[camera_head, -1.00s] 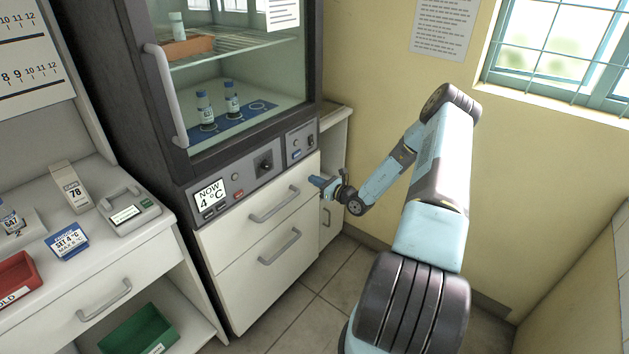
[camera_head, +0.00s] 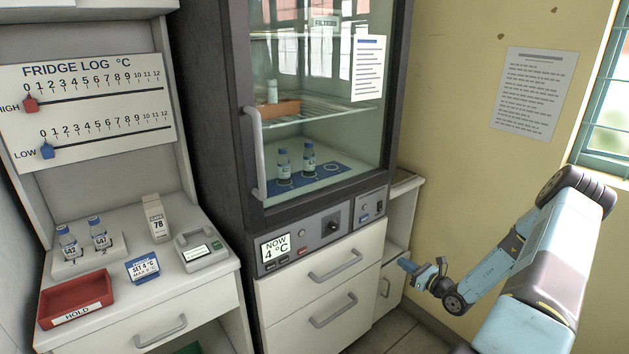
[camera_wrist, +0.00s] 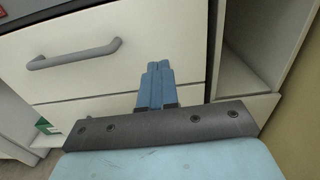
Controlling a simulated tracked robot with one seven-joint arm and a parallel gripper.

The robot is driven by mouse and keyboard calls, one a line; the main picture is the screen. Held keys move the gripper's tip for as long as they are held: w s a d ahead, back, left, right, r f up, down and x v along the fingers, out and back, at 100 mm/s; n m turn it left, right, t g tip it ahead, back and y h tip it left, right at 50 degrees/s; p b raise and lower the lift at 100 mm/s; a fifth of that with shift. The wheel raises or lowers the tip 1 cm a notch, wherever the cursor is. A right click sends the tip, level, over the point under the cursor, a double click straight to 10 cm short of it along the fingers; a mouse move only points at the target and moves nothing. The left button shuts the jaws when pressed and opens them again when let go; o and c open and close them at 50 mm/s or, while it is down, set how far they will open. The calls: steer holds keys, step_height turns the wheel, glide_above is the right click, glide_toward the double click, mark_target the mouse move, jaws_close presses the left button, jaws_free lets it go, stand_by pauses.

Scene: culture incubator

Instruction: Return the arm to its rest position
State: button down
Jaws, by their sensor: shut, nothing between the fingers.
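My gripper (camera_head: 406,266) is at the right in the head view, in front of the lower cabinet near its right edge. In the wrist view my gripper (camera_wrist: 157,68) has its two blue fingers together, with nothing between them. The arm is folded, with its elbow out to the right by the yellow wall. The fingers point toward the white drawer fronts (camera_wrist: 120,25) under the fridge. I cannot tell how far they are from them.
The glass-door fridge (camera_head: 245,225) stands in the middle, door shut, with bottles inside. A side counter (camera_head: 66,330) at left holds a red HOLD tray (camera_head: 104,291), two bottles in a rack (camera_head: 92,258) and a grey device (camera_head: 203,262). Tiled floor (camera_head: 400,330) shows below.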

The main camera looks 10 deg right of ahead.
steer(key=s+a+r+n+g+y, duration=0.1)
steer(key=s+a+r+n+g, duration=0.2)
steer(key=a+r+n+g, duration=0.45)
steer(key=s+a+r+n+g, duration=0.25)
steer(key=a+r+n, duration=0.25)
steer(key=r, duration=0.6)
steer(key=s+a+r+n+g+y, duration=0.1)
steer(key=s+a+r+n+g, duration=0.4)
steer(key=r, duration=0.4)
steer(key=s+a+r+n+t+h, duration=0.1)
steer(key=s+r+n+h, duration=0.4)
steer(key=s+r, duration=0.5)
steer(key=s+a+r+n+t+h, duration=0.1)
steer(key=s+r+n+t+h, duration=0.3)
steer(key=s+r, duration=0.6)
steer(key=s+n+h, duration=0.2)
steer(key=s+n, duration=0.1)
steer(key=s, duration=0.2)
